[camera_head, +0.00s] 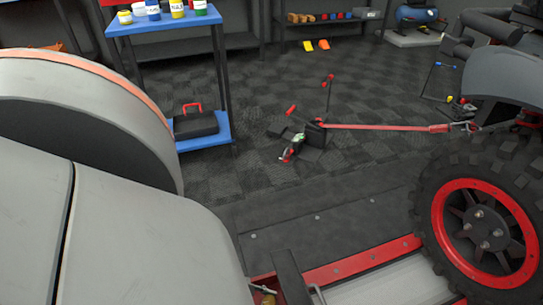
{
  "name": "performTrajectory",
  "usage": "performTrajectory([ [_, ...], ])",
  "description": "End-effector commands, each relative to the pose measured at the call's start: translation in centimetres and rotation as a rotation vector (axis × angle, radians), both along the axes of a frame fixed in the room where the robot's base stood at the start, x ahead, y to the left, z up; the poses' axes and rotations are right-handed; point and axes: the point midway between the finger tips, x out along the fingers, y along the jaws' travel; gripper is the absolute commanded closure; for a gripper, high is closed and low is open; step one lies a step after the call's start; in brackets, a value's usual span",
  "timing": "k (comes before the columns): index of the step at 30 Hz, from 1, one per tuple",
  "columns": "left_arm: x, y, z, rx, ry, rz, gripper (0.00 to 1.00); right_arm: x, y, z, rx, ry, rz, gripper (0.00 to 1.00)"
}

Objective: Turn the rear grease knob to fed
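No knob can be clearly made out as the rear grease knob. A small brass-coloured fitting (267,298) with a thin metal piece shows at the bottom edge, beside a dark upright bar (290,276). It is mostly cut off, and I cannot tell whether it is the knob or how it is set. The red roller frame (345,268) runs from the bottom centre up to the right. A pale roller surface (385,288) lies in front of it. Large pale grey rounded shapes, likely my own arm, fill the left side. Neither of my grippers is in view.
A knobbly tyre with a red rim (485,232) stands at the right. A red strap (385,127) runs from the vehicle to a floor stand (315,135). A blue cart (205,132) holds a black toolbox (195,123). The dark floor between is mostly clear.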

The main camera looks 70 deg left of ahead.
Motion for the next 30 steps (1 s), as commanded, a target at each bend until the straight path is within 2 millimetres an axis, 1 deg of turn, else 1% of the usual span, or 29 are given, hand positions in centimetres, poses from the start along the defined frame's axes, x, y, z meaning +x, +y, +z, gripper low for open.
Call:
performTrajectory([
  [1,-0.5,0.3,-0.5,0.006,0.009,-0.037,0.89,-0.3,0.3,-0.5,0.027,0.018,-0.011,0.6],
  [6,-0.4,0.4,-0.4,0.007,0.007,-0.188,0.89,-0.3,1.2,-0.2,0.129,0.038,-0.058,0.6],
  [12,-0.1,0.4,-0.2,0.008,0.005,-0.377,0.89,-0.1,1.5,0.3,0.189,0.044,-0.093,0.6],
  [30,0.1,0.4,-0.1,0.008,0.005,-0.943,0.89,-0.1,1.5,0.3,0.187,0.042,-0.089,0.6],
])
